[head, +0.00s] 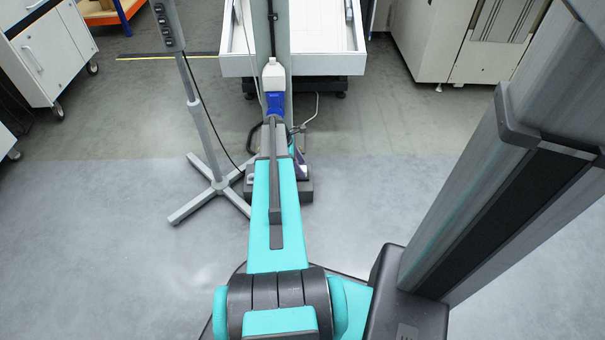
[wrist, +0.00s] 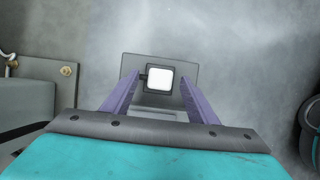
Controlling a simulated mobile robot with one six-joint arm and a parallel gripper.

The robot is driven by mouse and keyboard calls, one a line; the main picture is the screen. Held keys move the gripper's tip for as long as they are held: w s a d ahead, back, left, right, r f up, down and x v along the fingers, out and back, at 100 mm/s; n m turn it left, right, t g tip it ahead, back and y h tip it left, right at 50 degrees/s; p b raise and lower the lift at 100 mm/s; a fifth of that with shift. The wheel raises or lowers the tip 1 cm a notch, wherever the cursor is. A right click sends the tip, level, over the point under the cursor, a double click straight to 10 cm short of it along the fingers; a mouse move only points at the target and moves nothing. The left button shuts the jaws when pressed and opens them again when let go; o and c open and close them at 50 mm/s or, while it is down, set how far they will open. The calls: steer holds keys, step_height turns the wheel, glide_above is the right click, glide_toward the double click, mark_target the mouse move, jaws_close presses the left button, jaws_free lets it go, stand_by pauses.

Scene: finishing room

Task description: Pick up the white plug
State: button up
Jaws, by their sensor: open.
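In the wrist view, a white square-faced thing (wrist: 159,79), which looks like the white plug, sits in a dark surround over a grey plate (wrist: 186,69). My gripper (wrist: 159,85) is open, with one purple finger on each side of the white face. I cannot tell how far the fingertips are from it, and no contact shows. In the head view my arm hides most of the gripper, and only a bit of purple (head: 302,171) shows beyond it.
In the head view, a white and blue bottle-shaped thing (head: 273,75) with a dark cable is by a grey post. A stand with crossed feet (head: 219,187) is to the left. A white tray table (head: 238,64) is behind.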

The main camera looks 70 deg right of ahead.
steer(key=shift+b+x, duration=0.35)
steer(key=shift+x, duration=0.85)
steer(key=shift+f, duration=0.1)
steer(key=c, duration=0.8)
